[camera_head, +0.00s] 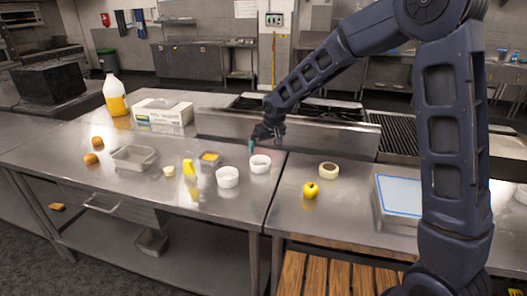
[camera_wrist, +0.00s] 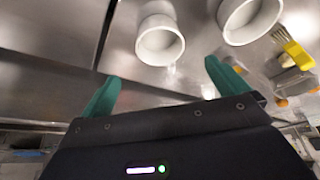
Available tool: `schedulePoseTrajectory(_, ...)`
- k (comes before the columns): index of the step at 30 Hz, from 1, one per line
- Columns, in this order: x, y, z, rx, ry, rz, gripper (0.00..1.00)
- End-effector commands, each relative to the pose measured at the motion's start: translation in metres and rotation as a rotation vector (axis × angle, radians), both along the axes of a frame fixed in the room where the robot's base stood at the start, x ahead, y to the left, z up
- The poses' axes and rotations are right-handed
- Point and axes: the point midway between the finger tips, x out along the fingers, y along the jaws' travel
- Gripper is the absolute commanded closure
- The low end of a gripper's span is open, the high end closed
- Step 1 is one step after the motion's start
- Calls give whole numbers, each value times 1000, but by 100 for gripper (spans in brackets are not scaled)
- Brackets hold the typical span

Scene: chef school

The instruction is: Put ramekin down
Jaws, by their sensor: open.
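Two white ramekins stand upright on the steel counter (camera_head: 205,200). The right-hand ramekin (camera_head: 260,168) is near the counter's seam, and the other ramekin (camera_head: 227,182) is to its left and nearer the front. My gripper (camera_head: 262,142) is open and empty, just behind and above the right-hand ramekin. In the wrist view, this ramekin (camera_wrist: 160,48) lies beyond and between the parted teal fingertips (camera_wrist: 161,70), seemingly apart from them. The second ramekin (camera_wrist: 238,36) shows to its right, cut by the top edge.
A yellow brush (camera_head: 189,169), a metal tray (camera_head: 135,158) and a small yellow-filled container (camera_head: 210,158) are to the left. A yellow fruit (camera_head: 310,190) and a pale round item (camera_head: 329,170) are to the right. A steel panel (camera_head: 225,127) and stove stand behind.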

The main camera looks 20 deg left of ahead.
Motion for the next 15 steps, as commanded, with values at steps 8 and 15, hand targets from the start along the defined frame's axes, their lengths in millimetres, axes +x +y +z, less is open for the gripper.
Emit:
schedulePoseTrajectory(8, -2, -2, 6, 0, 0, 0, 0)
schedulePoseTrajectory(15, 7, -37, 28, -2, -8, -44, 0)
